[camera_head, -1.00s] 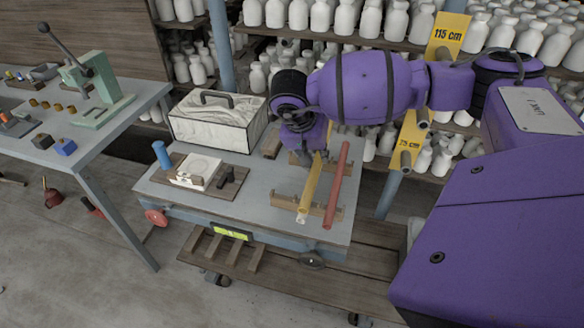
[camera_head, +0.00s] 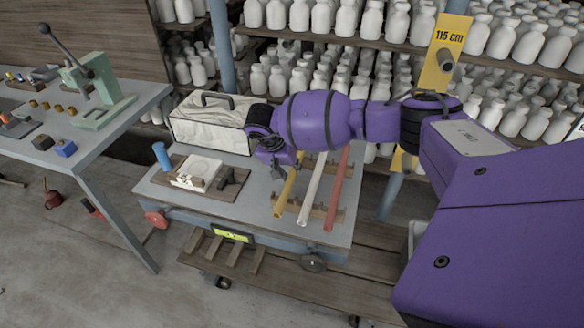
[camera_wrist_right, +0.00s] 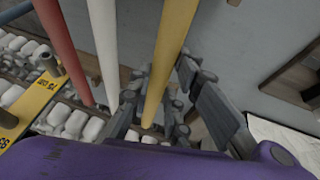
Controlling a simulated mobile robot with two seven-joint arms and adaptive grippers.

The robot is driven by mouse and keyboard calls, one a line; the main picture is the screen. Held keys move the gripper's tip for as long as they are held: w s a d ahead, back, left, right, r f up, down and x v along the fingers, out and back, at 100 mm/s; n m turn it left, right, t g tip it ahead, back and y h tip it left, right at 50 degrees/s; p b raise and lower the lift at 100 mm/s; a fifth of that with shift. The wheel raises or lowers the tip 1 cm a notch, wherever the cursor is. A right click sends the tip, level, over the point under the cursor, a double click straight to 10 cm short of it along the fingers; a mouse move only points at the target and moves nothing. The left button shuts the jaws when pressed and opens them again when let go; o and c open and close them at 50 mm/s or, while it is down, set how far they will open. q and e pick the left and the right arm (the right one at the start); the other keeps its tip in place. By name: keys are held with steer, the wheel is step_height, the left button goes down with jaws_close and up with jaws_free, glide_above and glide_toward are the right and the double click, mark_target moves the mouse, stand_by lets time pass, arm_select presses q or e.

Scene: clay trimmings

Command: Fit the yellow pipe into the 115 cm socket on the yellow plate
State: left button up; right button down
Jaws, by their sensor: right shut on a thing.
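The yellow pipe (camera_head: 284,196) slants over the left end of the wooden rack (camera_head: 322,212) on the cart; I cannot tell whether it touches the rack. My right gripper (camera_head: 286,166) is shut on its far part. In the right wrist view the yellow pipe (camera_wrist_right: 174,45) runs between the fingers of the right gripper (camera_wrist_right: 163,98). The yellow plate marked 115 cm (camera_head: 434,78), with its stub socket (camera_head: 445,57), is at the upper right, on the shelving behind my arm, well away from the pipe. My left gripper is not in view.
A white pipe (camera_head: 311,192) and a red pipe (camera_head: 337,190) lie right of the yellow one. A toolbox (camera_head: 205,128) and a board with a blue cylinder (camera_head: 161,156) share the cart. Shelves of white bottles stand behind.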

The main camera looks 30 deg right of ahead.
steer(key=shift+f, duration=0.15)
steer(key=c, duration=1.6)
jaws_free()
steer(key=shift+c, duration=0.2)
steer(key=shift+s, duration=0.1)
steer(key=v, duration=0.6)
steer(key=shift+w+a+r+b, duration=0.2)
steer(key=shift+a+r+b, duration=0.05)
steer(key=shift+a+b, duration=0.2)
steer(key=shift+o, duration=0.5)
steer(key=shift+s+a+r, duration=0.1)
steer(key=shift+a+r, duration=0.05)
steer(key=shift+r, duration=0.35)
